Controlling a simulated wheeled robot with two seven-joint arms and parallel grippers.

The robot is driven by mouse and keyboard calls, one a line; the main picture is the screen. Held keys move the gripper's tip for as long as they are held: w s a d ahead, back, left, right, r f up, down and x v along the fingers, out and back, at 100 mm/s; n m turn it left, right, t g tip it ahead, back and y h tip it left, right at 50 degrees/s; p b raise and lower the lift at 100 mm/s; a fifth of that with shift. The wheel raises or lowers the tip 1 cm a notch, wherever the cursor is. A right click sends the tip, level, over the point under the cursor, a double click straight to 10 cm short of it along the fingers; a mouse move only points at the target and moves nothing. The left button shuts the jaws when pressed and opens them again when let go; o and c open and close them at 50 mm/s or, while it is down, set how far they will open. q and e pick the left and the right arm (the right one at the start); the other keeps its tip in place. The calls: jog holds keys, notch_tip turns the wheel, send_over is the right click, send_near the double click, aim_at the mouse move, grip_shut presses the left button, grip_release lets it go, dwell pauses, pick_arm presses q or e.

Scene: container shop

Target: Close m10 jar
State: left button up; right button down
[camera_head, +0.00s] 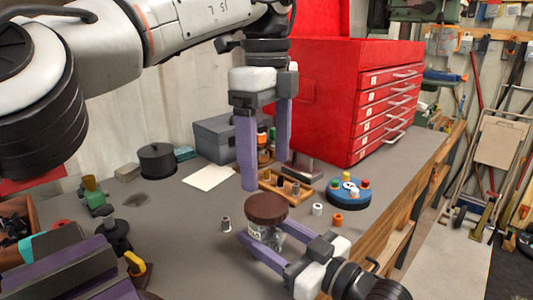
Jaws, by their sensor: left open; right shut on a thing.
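A small clear jar (258,232) with a pale label stands upright on the grey bench. A round dark brown lid (266,207) sits on its mouth; I cannot tell whether it is screwed down. My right gripper (265,234) is shut on the jar body from the lower right, below the lid. My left gripper (267,173) points down, open and empty, with its purple fingers apart. It appears above and slightly behind the lid, not touching it. The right gripper's fingers hide part of the jar. The label text is too small to read.
A wooden block (300,192) with small pieces is behind the jar. A blue round tray (348,196) is to the right. A red drawer cabinet (345,105) and grey box (216,138) stand at the back. The bench edge is at right.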

aim_at(266, 204)
pick_arm(q)
jog(key=shift+r+n, duration=0.15)
jog(key=shift+n, duration=0.55)
jog(key=shift+f, duration=4.05)
jog(key=shift+c, duration=0.2)
